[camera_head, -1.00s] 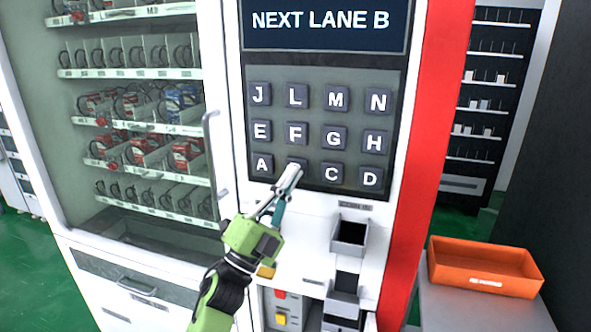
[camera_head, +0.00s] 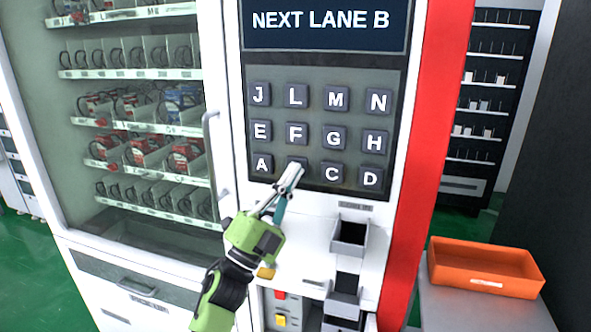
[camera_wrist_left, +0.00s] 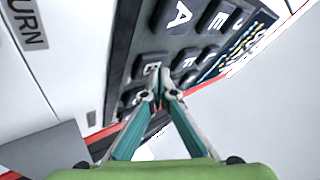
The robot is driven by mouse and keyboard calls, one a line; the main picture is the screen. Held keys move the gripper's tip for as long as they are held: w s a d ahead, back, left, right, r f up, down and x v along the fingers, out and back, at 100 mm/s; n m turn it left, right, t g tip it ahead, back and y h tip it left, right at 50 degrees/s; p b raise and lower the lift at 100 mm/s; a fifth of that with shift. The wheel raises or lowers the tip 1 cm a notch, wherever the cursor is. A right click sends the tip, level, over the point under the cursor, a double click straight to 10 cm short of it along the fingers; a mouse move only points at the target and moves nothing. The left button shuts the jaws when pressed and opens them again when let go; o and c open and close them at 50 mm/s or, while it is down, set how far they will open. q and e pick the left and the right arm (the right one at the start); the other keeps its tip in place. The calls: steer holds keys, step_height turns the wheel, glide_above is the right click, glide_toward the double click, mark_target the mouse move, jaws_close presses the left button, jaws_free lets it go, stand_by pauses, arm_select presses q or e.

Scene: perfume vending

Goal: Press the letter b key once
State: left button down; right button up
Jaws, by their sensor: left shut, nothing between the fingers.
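The keypad (camera_head: 318,110) has dark square keys with white letters, below a display (camera_head: 322,22) reading "NEXT LANE B". The b key (camera_head: 297,162) is in the bottom row between the A key (camera_head: 262,165) and the C key (camera_head: 333,174); my gripper covers most of it in the head view. In the left wrist view the B key (camera_wrist_left: 151,66) shows right beyond the fingertips. My left gripper (camera_head: 292,172) is shut and empty, its tips in front of the b key. I cannot tell whether they touch it. My right gripper is not in view.
A glass-fronted product cabinet (camera_head: 150,110) with several stocked shelves is on the left. Small dark trays (camera_head: 349,236) stick out below the keypad. An orange bin (camera_head: 485,266) stands on a grey table at the lower right.

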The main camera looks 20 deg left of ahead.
arm_select(q)
steer(key=shift+s, duration=0.1)
steer(key=shift+s+a, duration=0.1)
steer(key=shift+s, duration=0.7)
steer(key=shift+p, duration=0.3)
steer(key=s+p, duration=0.1)
steer(key=s, duration=0.4)
stand_by(2.8)
